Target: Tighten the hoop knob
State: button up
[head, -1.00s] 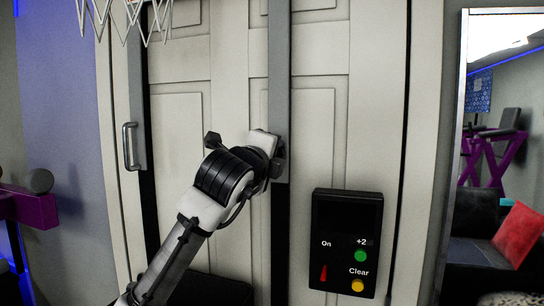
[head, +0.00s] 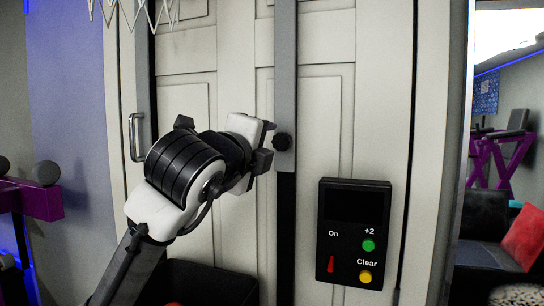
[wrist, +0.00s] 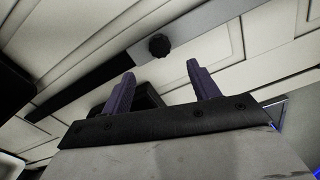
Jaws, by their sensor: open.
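The hoop knob (head: 282,142) is a small black ridged knob on the grey vertical bar (head: 285,65) in front of the white panelled door. In the wrist view the knob (wrist: 159,46) shows ahead of my fingers, beyond their tips and between them. My gripper (head: 266,142) is just left of the knob in the head view, its fingers pointing toward the bar. In the wrist view my gripper (wrist: 160,80) is open, with two purple-grey fingers well apart and nothing between them. The knob appears apart from the fingers.
A black scoreboard box (head: 354,232) with red, green and yellow controls hangs right of the bar. The hoop net (head: 135,10) hangs at the top left. A metal door handle (head: 136,137) is at left. A dark bin (head: 205,285) sits below my arm.

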jog(key=shift+b+v, duration=0.45)
jog(key=shift+v, duration=1.65)
